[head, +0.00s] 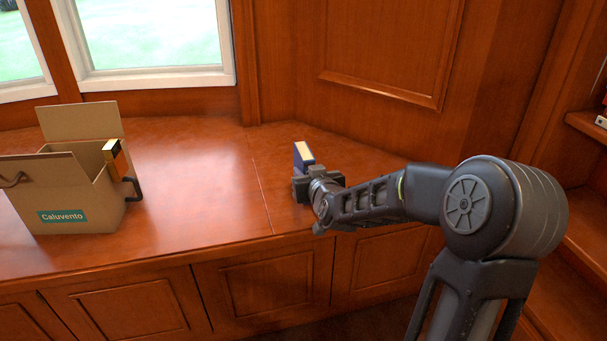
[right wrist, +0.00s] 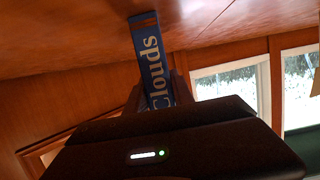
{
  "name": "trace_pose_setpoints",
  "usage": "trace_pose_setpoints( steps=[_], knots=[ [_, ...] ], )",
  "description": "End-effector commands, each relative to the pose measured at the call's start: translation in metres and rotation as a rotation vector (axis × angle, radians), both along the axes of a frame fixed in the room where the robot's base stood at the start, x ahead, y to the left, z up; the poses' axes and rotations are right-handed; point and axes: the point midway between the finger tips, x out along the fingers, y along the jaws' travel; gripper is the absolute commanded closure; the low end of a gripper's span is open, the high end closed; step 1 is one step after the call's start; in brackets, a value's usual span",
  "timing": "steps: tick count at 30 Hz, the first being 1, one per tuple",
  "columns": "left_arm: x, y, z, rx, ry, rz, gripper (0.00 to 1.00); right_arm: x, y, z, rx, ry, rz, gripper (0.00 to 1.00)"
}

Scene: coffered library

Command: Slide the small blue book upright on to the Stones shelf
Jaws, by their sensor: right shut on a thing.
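The small blue book (head: 302,156) stands upright in my right gripper (head: 318,184), over the right part of the wooden counter. Its blue cover and pale page edge show above the jaws. In the right wrist view the blue spine (right wrist: 157,62) reads "Clouds", and the right gripper (right wrist: 157,95) is shut on it. One end of the book is at or very near the wood surface; I cannot tell if it touches. No shelf marked Stones can be read. My left gripper is not in view.
A cardboard box (head: 75,190) labelled Caluvento stands open on the counter (head: 200,210) at the left, with a dark and yellow-orange item (head: 116,160) at its right side. Wooden shelves (head: 588,123) rise at the right edge. The counter between box and gripper is clear.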

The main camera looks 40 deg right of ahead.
Motion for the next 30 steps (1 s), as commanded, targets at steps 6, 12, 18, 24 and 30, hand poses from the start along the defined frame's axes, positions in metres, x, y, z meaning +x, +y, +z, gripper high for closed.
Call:
trace_pose_setpoints(
  steps=[6, 12, 18, 24, 30],
  knots=[
    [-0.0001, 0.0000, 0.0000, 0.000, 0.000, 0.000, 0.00, -0.0001, 0.0000, -0.0001, 0.000, 0.000, 0.000, 1.00],
    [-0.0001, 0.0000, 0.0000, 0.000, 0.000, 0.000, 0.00, -0.0001, 0.0001, -0.0002, 0.000, 0.000, 0.000, 1.00],
    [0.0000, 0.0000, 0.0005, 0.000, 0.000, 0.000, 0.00, 0.0003, 0.0000, 0.0021, -0.001, -0.003, 0.000, 1.00],
    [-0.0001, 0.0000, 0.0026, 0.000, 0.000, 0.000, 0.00, 0.0004, 0.0002, 0.0066, -0.001, -0.003, 0.000, 1.00],
    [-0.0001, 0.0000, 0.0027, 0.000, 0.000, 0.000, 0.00, 0.0002, -0.0002, 0.0073, -0.001, -0.003, 0.000, 1.00]
  ],
)
